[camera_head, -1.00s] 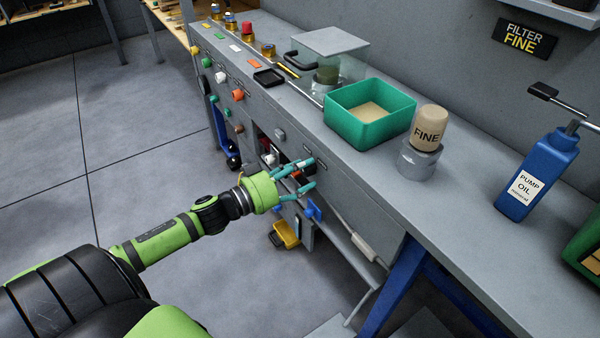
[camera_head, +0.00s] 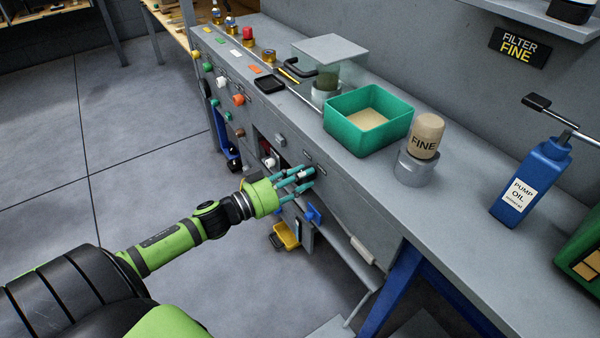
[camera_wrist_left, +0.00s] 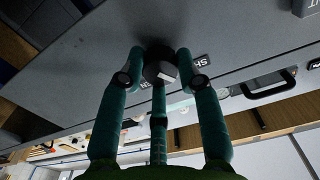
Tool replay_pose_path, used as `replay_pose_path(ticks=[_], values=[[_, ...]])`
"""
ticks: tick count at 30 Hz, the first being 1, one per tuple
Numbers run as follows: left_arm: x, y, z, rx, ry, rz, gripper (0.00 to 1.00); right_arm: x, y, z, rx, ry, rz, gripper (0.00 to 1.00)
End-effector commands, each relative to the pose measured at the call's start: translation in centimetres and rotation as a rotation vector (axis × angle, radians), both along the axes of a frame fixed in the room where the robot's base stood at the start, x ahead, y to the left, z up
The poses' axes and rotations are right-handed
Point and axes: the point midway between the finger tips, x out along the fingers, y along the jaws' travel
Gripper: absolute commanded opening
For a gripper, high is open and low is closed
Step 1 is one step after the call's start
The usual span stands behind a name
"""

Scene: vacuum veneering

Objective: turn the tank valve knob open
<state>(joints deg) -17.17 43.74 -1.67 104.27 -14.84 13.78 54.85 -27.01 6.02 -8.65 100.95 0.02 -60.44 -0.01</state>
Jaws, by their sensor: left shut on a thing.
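The tank valve knob (camera_wrist_left: 160,66) is a dark round knob with a pale mark, on the grey front panel of the bench. In the left wrist view it sits between the teal fingers of my left gripper (camera_wrist_left: 160,75), two fingers at its sides and one below. In the head view my left gripper (camera_head: 303,178) reaches the panel and is shut on the knob, which the fingers mostly cover (camera_head: 302,174). How far the knob is turned cannot be told. My right gripper is not in view.
Several coloured knobs line the panel, including an orange one (camera_head: 238,100). A blue handle (camera_head: 314,214) sits just below my gripper. On the bench stand a green bin (camera_head: 335,136), a FINE filter (camera_head: 426,137) and a blue pump oil bottle (camera_head: 530,180). Open floor lies left.

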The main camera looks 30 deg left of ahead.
Motion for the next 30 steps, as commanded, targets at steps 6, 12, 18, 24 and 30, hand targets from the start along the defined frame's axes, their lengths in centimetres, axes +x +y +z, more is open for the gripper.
replay_pose_path(ticks=[6, 12, 18, 24, 30], values=[[0.0, 0.0, 0.2, 0.185, -0.071, 0.002, 0.02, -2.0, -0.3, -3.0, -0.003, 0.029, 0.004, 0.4], [0.0, 0.0, 0.1, 0.361, -0.145, 0.002, 0.02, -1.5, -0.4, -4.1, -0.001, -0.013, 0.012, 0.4], [0.0, 0.1, 0.0, 0.536, -0.218, 0.002, 0.02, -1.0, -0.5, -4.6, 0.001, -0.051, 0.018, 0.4], [0.0, 0.1, 0.0, 0.713, -0.29, 0.001, 0.02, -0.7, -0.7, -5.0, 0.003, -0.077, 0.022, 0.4], [0.0, 0.1, -0.1, 0.886, -0.362, 0.002, 0.02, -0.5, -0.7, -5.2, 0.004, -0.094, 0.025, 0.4]])
